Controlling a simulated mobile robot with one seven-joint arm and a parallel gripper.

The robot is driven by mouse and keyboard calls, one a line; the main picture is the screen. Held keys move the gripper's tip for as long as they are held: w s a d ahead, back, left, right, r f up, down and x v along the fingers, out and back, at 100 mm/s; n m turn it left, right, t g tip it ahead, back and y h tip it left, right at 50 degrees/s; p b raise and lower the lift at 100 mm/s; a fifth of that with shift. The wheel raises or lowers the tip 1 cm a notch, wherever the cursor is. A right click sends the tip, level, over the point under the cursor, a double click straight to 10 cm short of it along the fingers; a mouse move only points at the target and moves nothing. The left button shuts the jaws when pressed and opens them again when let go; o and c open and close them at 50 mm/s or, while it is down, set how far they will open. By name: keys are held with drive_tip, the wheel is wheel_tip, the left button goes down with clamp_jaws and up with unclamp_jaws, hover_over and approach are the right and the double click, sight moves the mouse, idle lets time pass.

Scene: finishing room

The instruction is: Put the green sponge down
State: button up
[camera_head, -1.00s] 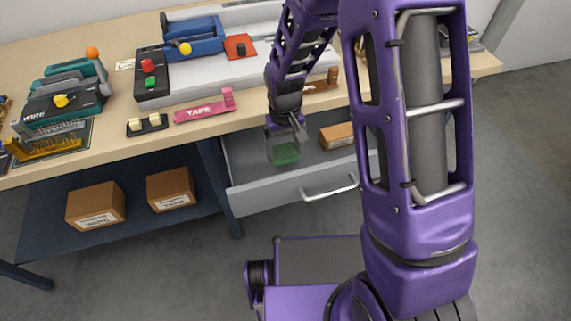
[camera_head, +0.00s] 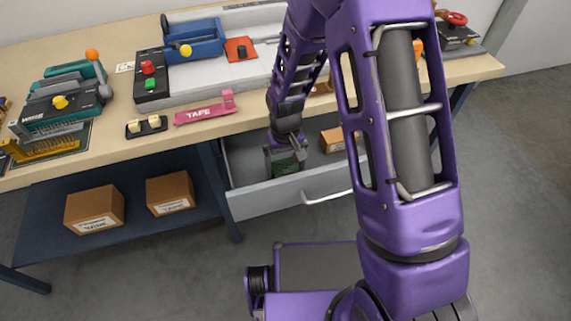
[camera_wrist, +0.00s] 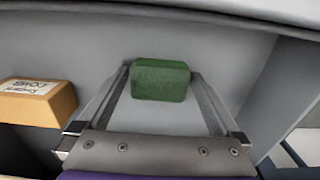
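The green sponge (camera_wrist: 160,80) is a small block between my gripper's two fingers in the wrist view, with the fingers close along both its sides. In the head view the sponge (camera_head: 286,168) shows dark green under my gripper (camera_head: 285,152). My gripper appears shut on it. Both are inside the open grey drawer (camera_head: 290,192) below the workbench. The sponge is low in the drawer; I cannot tell whether it touches the drawer floor.
A cardboard box (camera_head: 333,139) lies in the drawer; it also shows at left in the wrist view (camera_wrist: 38,101). The workbench top (camera_head: 120,165) carries a pink tape piece (camera_head: 204,113) and several tools. Two boxes (camera_head: 95,206) sit on the lower shelf.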

sight(286, 167)
wheel_tip(286, 167, up, 12)
drive_tip(key=p, duration=0.2)
drive_tip(key=shift+r, duration=0.2)
idle(0.6)
